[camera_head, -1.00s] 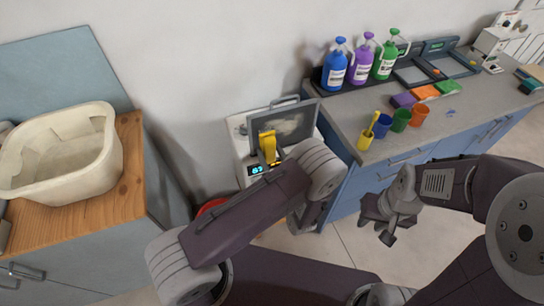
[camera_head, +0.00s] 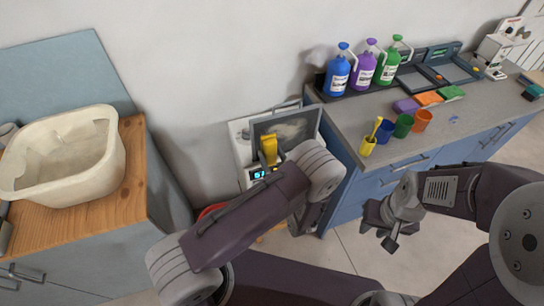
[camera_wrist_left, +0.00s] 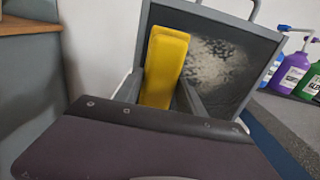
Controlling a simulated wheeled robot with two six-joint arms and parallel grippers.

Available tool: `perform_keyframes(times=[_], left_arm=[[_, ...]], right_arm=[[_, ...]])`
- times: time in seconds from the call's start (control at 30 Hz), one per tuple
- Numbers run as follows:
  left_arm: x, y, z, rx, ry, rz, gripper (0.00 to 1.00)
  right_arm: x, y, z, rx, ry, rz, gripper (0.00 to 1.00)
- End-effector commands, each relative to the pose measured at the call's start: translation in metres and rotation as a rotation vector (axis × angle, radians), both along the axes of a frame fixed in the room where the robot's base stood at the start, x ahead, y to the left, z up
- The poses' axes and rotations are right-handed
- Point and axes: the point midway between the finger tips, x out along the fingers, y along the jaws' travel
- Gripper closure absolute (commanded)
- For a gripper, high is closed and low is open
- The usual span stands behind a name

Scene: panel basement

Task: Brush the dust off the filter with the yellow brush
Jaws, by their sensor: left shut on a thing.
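The filter (camera_head: 291,131) is a dark panel in a grey frame, leaning up on a white unit with a lit display. A pale dust patch shows on it in the left wrist view (camera_wrist_left: 214,62). The yellow brush (camera_head: 269,149) is upright in front of the filter's left part; it also shows in the left wrist view (camera_wrist_left: 165,66). My left gripper (camera_wrist_left: 170,98) is shut on the yellow brush; its fingers are mostly hidden by my arm in the head view. Whether the brush touches the filter is unclear. My right gripper (camera_head: 381,222) hangs empty over the floor, apparently open.
A cream basin (camera_head: 64,160) stands on a wooden top at the left. A red thing (camera_head: 210,211) shows on the floor.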

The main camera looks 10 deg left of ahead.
Motion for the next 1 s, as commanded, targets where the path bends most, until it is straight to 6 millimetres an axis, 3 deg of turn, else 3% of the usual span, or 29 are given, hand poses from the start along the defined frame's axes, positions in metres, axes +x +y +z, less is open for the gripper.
perform_keyframes(times=[0.4, 0.73, 1.0], left_arm=[[0.006, 0.003, 0.000, -0.001, -0.002, 0.000, 0.85], [0.023, -0.024, -0.001, -0.002, -0.004, -0.001, 0.85], [0.027, -0.031, 0.000, 0.000, -0.001, -0.001, 0.85]], right_arm=[[0.000, 0.000, -0.001, 0.000, 0.000, 0.000, 0.70], [0.000, 0.000, -0.012, 0.000, 0.000, 0.000, 0.70], [0.000, 0.000, -0.014, 0.000, 0.000, 0.000, 0.70]])
